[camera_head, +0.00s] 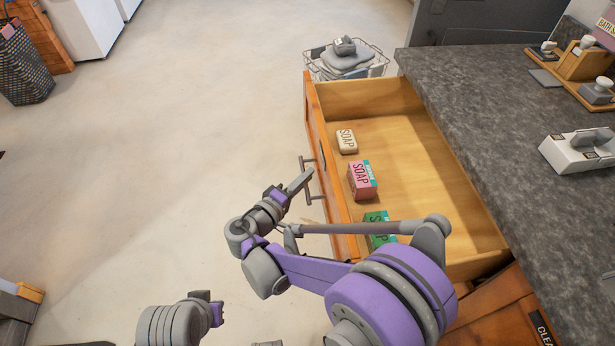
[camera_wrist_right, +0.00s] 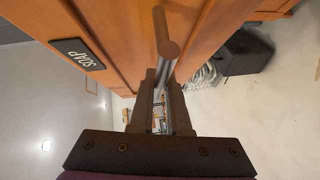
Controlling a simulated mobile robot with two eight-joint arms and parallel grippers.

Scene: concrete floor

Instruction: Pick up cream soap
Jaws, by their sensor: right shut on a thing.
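The cream soap (camera_head: 346,141), a small pale bar marked SOAP, lies in the open wooden drawer (camera_head: 440,190), near its front panel. My right gripper (camera_head: 303,182) is outside the drawer, at its front, shut on the metal drawer handle (camera_head: 312,177). The handle bar also shows in the right wrist view (camera_wrist_right: 166,45), running in between the fingers (camera_wrist_right: 160,105). My left gripper (camera_head: 210,300) is low in the head view, away from the drawer; its fingers are too unclear to tell open from shut.
A pink soap box (camera_head: 361,181) and a green soap box (camera_head: 379,229), partly hidden by my arm, lie in the drawer. A grey countertop (camera_head: 480,100) holds several items at right. A wire basket (camera_head: 345,60) stands behind the drawer.

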